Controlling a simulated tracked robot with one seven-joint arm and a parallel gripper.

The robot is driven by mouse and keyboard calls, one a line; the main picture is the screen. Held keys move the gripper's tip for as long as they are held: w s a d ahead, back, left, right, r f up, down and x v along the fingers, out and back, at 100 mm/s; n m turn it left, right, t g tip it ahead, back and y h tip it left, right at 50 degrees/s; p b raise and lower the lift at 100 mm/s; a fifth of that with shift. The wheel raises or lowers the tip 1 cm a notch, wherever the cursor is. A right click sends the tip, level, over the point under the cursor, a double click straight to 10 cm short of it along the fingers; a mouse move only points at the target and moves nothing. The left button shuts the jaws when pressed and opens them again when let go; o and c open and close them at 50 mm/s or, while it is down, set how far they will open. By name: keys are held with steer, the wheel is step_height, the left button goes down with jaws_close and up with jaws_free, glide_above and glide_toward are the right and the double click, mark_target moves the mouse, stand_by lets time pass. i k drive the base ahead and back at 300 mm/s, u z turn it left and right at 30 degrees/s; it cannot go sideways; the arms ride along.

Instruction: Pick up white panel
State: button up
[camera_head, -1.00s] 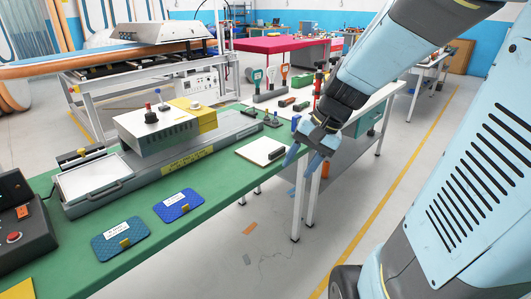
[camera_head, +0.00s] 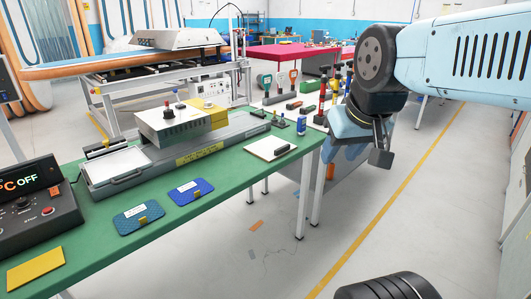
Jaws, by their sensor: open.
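A flat white panel (camera_head: 270,148) lies on the right end of the green table (camera_head: 215,205). A small dark block, possibly a handle, sits on its right part. Another white, flat square surface (camera_head: 117,164) is set in the grey machine at the left of the table. My gripper (camera_head: 358,149) is right of the table's right end, apart from the white panel and empty. It is open, with its light blue fingers partly hidden by the dark wrist.
A grey machine with a yellow block (camera_head: 207,115) stands along the table's back. Two blue pads (camera_head: 190,191) lie near the front edge. A control box (camera_head: 30,200) and a yellow sheet (camera_head: 36,268) are at the left. Bottles and tools stand behind the panel. Floor at right is clear.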

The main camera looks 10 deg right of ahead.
mark_target(270, 148)
steer(key=z, duration=0.2)
steer(key=k, duration=0.15)
steer(key=z, duration=0.9)
steer(key=i, duration=1.5)
steer(key=u, duration=1.05)
